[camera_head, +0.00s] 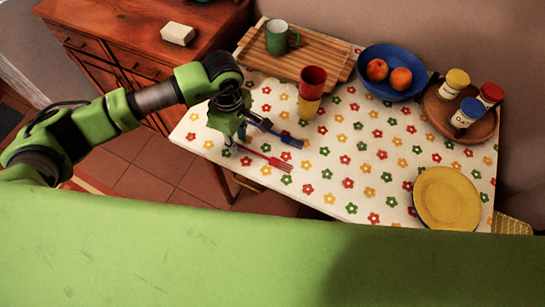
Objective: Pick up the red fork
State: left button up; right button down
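The red fork (267,158) lies on the flowered tablecloth near the table's front left edge, its tines toward the right. A blue fork (275,131) lies just behind it. My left gripper (236,143) points down at the left end of the red fork's handle and hides part of the blue fork's left end. The fingers are small and dark here, so I cannot tell whether they are open or shut, or touch the handle. My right gripper is out of view.
The table (330,195) also bears a red cup (313,76) on a yellow one (308,108), a wooden tray (333,54) with a green mug (277,38), a blue bowl (377,92) of fruit, a round tray (436,112) with jars, and a yellow plate (446,198). The front middle is clear.

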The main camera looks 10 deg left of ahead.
pick_arm(q)
jog(key=shift+f, duration=0.35)
grip_shut()
jog(key=shift+r, duration=0.1)
